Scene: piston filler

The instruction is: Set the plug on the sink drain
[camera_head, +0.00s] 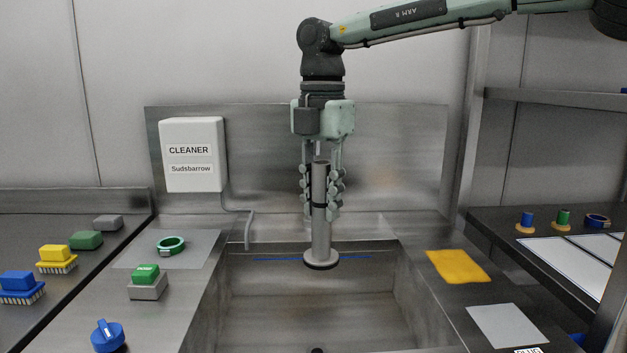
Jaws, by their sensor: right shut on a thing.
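The plug (320,235) is a tall grey cylinder with a dark band and a wide, dark-edged foot. My right gripper (320,188) points down from above and is shut on the plug's upper shaft. The plug hangs upright over the steel sink (316,308), towards its back wall, apart from the sink floor as far as I can tell. A small dark round thing (317,350), perhaps the drain, is cut off at the bottom edge. My left gripper is not in view.
A yellow cloth (458,266) and a grey pad (507,326) lie right of the sink. A cleaner dispenser (194,154) and its pipe stand back left.

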